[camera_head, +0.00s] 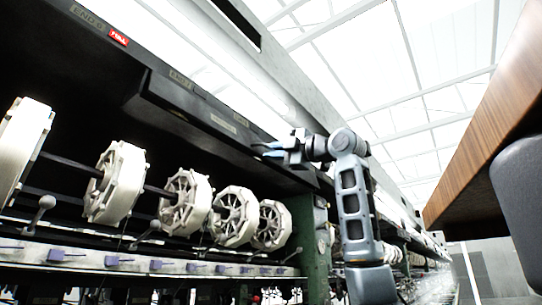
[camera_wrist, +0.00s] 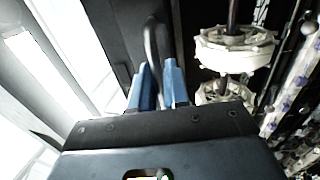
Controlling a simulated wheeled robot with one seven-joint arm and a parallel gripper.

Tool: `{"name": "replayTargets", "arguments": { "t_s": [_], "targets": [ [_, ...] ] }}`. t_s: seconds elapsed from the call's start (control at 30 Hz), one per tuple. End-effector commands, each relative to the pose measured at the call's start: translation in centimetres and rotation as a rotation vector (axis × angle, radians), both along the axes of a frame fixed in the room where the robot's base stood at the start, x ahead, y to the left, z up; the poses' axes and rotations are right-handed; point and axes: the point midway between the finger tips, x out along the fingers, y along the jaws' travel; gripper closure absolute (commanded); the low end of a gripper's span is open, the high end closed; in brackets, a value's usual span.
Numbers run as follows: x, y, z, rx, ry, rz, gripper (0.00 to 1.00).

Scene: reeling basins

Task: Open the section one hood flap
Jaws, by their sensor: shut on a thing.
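The hood flap (camera_head: 195,108) is a long dark panel with small labels, along the upper front of the machine in the head view. Its near-left end stands out from the dark hood. My gripper (camera_head: 264,149) is at the flap's right part, with its blue fingers against it. In the wrist view, my gripper (camera_wrist: 158,82) has its two blue fingers shut on a dark curved handle (camera_wrist: 151,42), which rises between them in front of the dark flap (camera_wrist: 112,30). The fingers hide the handle's lower part.
Several white reels (camera_head: 233,217) sit on a shaft below the flap, and reels (camera_wrist: 235,48) show close to the right of my fingers. A green post (camera_head: 308,240) stands beside my arm. A wooden edge (camera_head: 490,125) is at the right.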

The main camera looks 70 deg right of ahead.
Motion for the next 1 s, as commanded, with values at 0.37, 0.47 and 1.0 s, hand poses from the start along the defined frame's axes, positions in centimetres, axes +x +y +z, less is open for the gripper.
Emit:
{"name": "replayTargets", "arguments": {
  "t_s": [0.37, 0.47, 1.0],
  "targets": [
    [-0.9, 0.2, 1.2, -0.003, -0.004, 0.0, 0.99],
    [-1.3, 0.3, 1.7, -0.002, -0.005, -0.001, 0.99],
    [-2.2, 0.6, 3.7, -0.003, -0.003, 0.0, 0.99]
  ]
}}
